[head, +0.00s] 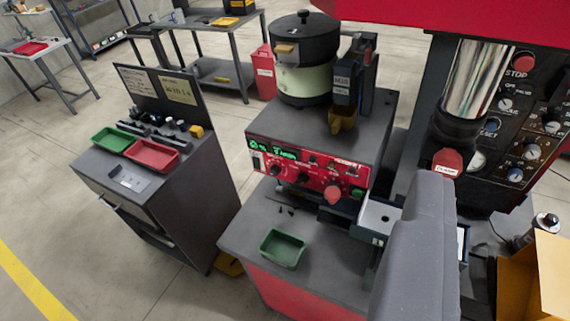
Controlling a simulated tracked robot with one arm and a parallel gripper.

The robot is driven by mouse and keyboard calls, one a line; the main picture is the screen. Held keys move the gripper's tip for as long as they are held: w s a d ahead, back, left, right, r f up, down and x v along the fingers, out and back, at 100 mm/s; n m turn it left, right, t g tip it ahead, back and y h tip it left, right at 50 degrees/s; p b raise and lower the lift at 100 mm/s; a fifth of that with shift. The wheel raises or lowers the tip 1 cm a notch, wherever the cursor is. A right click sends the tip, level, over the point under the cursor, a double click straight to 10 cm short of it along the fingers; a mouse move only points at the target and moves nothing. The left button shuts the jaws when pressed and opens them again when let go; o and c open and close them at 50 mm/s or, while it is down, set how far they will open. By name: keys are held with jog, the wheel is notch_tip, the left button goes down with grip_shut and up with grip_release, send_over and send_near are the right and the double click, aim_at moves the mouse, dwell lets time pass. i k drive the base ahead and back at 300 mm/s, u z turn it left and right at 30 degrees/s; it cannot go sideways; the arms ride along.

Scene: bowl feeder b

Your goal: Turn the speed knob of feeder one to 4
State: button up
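A bowl feeder stands right of centre, with a black and pale round bowl (304,70) on a grey box. The box's red front panel (318,173) faces me and has a green lit display (271,149). Below the display are small dark knobs, one at the left (276,169) and one near the middle (303,177). A larger red knob (333,191) sits lower right. The panel's lettering and knob settings are too small to read, so I cannot tell which is the speed knob. A grey part of my arm rises at lower right; my gripper's fingers do not show.
A green tray (282,248) lies on the bench before the feeder. A grey cabinet with green (111,141) and red (152,154) trays stands at left. A machine with a dark control panel (521,125) stands at right. Floor is clear at left.

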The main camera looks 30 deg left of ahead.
aim_at(276, 170)
jog(key=z, duration=0.4)
jog(key=k, duration=1.3)
jog(key=u, duration=0.45)
jog(key=i, duration=1)
jog(key=z, duration=0.05)
